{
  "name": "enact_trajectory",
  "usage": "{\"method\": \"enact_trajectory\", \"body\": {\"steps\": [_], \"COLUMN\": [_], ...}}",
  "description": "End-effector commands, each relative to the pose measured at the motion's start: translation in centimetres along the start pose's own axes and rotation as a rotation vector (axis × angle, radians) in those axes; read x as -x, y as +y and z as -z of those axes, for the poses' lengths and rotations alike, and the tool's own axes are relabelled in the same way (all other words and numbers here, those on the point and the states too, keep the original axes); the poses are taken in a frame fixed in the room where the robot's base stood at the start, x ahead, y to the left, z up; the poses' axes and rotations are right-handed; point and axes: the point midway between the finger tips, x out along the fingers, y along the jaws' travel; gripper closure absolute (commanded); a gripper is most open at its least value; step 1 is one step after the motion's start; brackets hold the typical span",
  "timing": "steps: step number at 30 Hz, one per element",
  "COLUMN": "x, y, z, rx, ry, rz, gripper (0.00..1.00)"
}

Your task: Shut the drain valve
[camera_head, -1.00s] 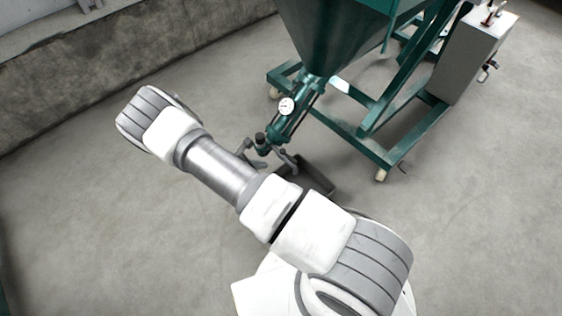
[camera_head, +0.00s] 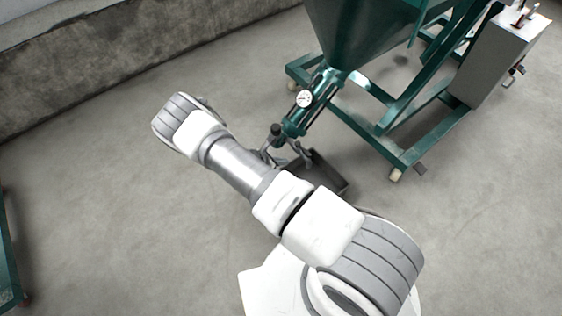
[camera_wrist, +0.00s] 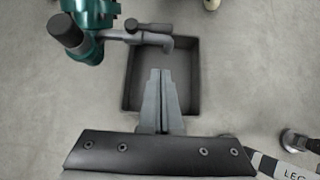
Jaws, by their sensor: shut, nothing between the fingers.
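The drain valve shows in the wrist view as a dark pipe branch with a spout (camera_wrist: 158,40) bent downward, and a short dark lever (camera_wrist: 148,27) lying crosswise on it. The branch comes off a green pump body (camera_wrist: 88,22) at upper left, which also shows in the head view (camera_head: 296,122). My gripper (camera_wrist: 160,73) is shut and empty, its tips below the spout in the picture and apart from it. It appears over the dark tray's opening. In the head view my arm hides the gripper and part of the valve area.
A dark open tray (camera_wrist: 197,80) lies on the floor under the spout; its corner shows in the head view (camera_head: 335,180). A green hopper (camera_head: 365,35) stands on a green wheeled frame (camera_head: 375,145) with a grey control box (camera_head: 497,60). Open floor lies left, before a concrete wall.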

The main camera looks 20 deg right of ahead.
Motion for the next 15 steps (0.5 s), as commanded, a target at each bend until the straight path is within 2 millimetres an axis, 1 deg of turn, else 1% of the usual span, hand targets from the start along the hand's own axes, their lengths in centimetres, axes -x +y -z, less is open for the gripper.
{"method": "enact_trajectory", "body": {"steps": [1,7,8,9,12,15], "x": [-1.6,-5.9,-6.4,-6.8,-7.7,-8.3], "y": [-0.1,-0.1,-0.1,0.0,0.0,0.0], "z": [0.4,0.3,0.3,-0.3,-1.5,-2.2], "rx": [0.0,0.0,0.0,-0.003,-0.001,0.0], "ry": [0.0,0.0,0.0,0.0,0.0,0.0], "rz": [0.002,0.001,0.001,0.0,0.0,0.0], "gripper": [1.0,1.0,1.0,1.0,1.0,1.0]}}
